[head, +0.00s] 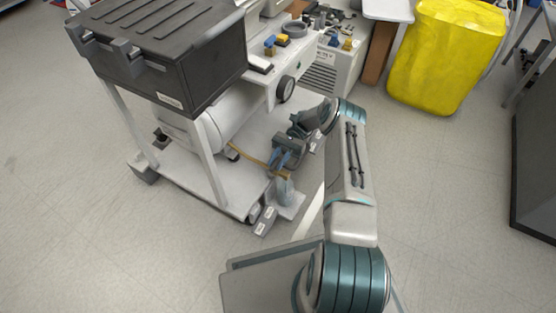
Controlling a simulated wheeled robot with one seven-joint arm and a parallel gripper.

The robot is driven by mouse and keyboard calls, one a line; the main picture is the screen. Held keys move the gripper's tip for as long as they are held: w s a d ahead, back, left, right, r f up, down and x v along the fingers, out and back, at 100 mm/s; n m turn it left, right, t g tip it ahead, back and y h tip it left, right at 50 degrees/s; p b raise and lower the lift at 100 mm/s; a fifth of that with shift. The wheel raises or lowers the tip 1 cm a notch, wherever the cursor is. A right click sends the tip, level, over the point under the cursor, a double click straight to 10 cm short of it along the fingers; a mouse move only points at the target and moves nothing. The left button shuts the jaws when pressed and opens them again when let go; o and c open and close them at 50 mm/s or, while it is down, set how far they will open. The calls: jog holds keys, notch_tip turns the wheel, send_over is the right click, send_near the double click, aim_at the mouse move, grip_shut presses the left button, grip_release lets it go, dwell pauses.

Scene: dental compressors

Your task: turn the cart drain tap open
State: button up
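The cart (185,185) stands left of centre, with a white cylindrical tank (232,118) lying on its lower deck. A thin tan hose (252,160) runs from the tank's lower end toward the deck's front right corner. It ends near a small pale bluish upright part (284,188) on a light plate. My gripper (277,161) reaches in from the right and points down and left, with its fingers close above the hose end. The drain tap cannot be made out clearly; the gripper may hide it. Finger gap and any contact are too small to tell.
A black lidded case (170,60) sits on top of the cart. Small grey labelled blocks (265,221) lie by the deck's front right corner. A yellow covered bin (447,55) stands at the back right, and a dark panel (535,150) at the right edge. Floor at lower left is clear.

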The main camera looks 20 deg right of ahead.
aim_at(277, 160)
jog(key=shift+o, duration=0.8)
notch_tip(277, 160, up, 5)
jog(key=p, duration=0.3)
jog(key=s+d+r+p, duration=0.4)
jog(key=s+d+r, duration=0.2)
jog(key=d, duration=0.4)
jog(key=shift+p, duration=0.4)
jog(key=shift+s, duration=0.1)
